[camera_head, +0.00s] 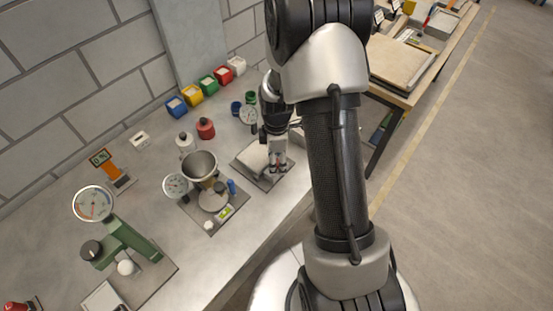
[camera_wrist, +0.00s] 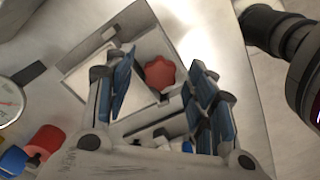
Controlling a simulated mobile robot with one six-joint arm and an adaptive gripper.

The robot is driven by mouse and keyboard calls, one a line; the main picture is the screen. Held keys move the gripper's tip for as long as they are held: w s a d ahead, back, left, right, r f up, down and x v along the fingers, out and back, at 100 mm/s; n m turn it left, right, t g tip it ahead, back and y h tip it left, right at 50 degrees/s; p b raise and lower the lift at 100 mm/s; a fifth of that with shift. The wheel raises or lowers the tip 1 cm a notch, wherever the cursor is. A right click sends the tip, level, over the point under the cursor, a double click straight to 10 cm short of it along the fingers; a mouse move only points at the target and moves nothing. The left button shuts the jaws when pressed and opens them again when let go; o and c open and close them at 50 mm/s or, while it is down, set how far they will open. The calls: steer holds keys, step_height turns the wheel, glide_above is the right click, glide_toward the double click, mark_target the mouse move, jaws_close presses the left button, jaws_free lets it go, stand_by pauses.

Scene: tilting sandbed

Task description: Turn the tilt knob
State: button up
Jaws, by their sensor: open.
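The red lobed tilt knob (camera_wrist: 160,73) shows in the wrist view, set in a grey-white housing of the sandbed (camera_wrist: 95,75). My gripper (camera_wrist: 163,62) is open, with one blue-padded finger to the left of the knob and one to the right. Both fingers look apart from the knob; how far the knob lies beyond the fingertips I cannot tell. In the head view my gripper (camera_head: 279,164) is over the right side of the sandbed unit (camera_head: 248,158), which stands on a grey base plate. There the arm and gripper hide most of the knob's area.
Left of the sandbed stand a metal funnel (camera_head: 200,164) with a dial and a green gauge stand (camera_head: 127,240). Colored boxes (camera_head: 207,84) line the wall. Small blue and green cups (camera_head: 237,106) sit behind the sandbed. The bench's front edge is close by.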

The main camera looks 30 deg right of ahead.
steer(key=shift+c, duration=0.3)
steer(key=c, duration=1)
